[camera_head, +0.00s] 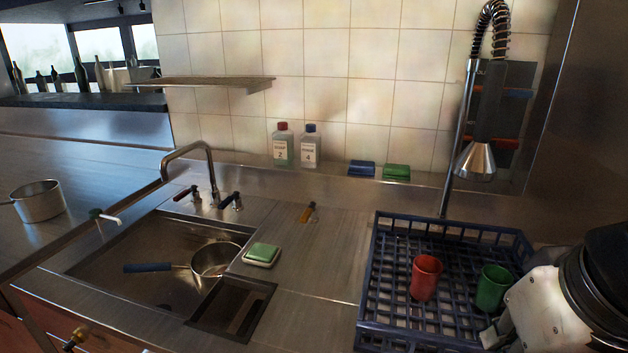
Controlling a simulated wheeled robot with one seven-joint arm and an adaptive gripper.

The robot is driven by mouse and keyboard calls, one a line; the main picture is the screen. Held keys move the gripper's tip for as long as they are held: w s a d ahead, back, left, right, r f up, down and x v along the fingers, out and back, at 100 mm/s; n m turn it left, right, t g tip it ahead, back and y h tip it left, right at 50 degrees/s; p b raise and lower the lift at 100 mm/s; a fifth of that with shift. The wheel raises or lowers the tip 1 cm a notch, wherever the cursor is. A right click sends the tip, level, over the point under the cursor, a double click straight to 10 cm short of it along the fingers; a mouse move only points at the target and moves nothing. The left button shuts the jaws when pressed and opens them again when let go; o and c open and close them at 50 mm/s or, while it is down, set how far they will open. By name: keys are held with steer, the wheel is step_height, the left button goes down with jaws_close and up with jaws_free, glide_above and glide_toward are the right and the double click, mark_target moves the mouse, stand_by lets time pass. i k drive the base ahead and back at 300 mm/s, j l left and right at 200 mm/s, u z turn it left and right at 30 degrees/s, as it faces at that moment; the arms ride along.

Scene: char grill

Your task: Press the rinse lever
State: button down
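A spray head (476,160), a metal cone, hangs from a coiled hose (492,22) in front of the tiled wall at the right. No part of it is clear enough to name as the rinse lever. A small orange-handled lever (310,212) sits on the counter between the sink and the blue rack. Red and dark handles (186,193) flank the curved tap (190,150). I cannot tell which is the rinse lever. My white and black arm enters at lower right; my gripper is out of view.
A blue rack (368,285) holds a red cup (425,277) and a green cup (491,287), close beside my arm. The sink (150,235) holds a blue-handled pan (212,262). A green sponge (262,253) and two bottles (283,146) stand nearby. The middle counter is mostly clear.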

mark_target(305, 217)
steer(key=i+j+z, duration=0.15)
steer(key=j, duration=0.15)
steer(key=i+j+z, duration=0.1)
steer(key=j, duration=0.2)
steer(key=i+j+z, duration=0.15)
steer(key=j, duration=0.2)
steer(key=i+j+z, duration=0.1)
steer(key=j, duration=0.25)
